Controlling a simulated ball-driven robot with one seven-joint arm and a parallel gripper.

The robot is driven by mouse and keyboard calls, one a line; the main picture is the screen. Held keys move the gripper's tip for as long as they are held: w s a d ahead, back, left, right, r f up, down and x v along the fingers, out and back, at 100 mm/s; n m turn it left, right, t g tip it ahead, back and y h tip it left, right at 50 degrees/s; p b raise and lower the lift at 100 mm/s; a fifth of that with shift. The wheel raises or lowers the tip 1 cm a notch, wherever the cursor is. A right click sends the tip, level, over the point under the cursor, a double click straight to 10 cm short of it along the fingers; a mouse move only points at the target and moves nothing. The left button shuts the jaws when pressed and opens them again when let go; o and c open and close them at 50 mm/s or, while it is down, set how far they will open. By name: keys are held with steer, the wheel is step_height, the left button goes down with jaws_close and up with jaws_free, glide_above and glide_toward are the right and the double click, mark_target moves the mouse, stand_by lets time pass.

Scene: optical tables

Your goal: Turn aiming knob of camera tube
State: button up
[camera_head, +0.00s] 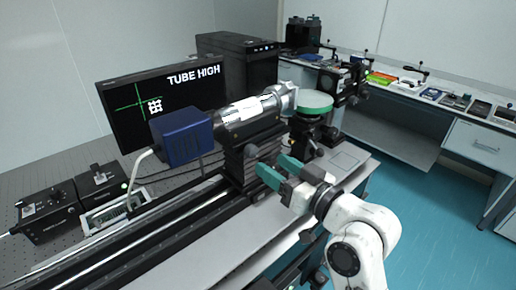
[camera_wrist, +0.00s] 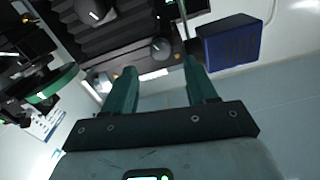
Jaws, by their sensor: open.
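The camera tube (camera_head: 248,112), silver and black with a white label, lies level on a black mount in the head view. A blue box (camera_head: 182,136) is at its left end and also shows in the wrist view (camera_wrist: 228,42). A dark round knob (camera_wrist: 161,48) shows in the wrist view, ahead of the gap between my fingertips. My gripper (camera_head: 278,170) has teal fingers, spread and empty, at the near side of the mount. The fingers also show in the wrist view (camera_wrist: 160,70). I see no clear contact with the knob.
A monitor (camera_head: 150,102) reads "TUBE HIGH", with a white dot pattern right of the green cross centre. A green-rimmed round part (camera_head: 314,103) stands right of the tube. A black rail (camera_head: 150,225) runs below. Black boxes (camera_head: 50,215) stand at left.

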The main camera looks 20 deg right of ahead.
mark_target(254, 153)
steer(key=p+x, duration=0.1)
steer(key=x, duration=0.5)
steer(key=shift+w+a, duration=0.1)
steer(key=shift+w, duration=0.1)
steer(key=shift+c, duration=0.5)
steer(key=c, duration=1)
steer(key=shift+o, duration=0.2)
steer(key=shift+f+n, duration=0.1)
steer(key=shift+n, duration=0.2)
steer(key=n+b, duration=0.3)
steer(key=b, duration=0.1)
steer(key=shift+f, duration=0.15)
steer(key=n+b, duration=0.4)
steer(key=n, duration=0.1)
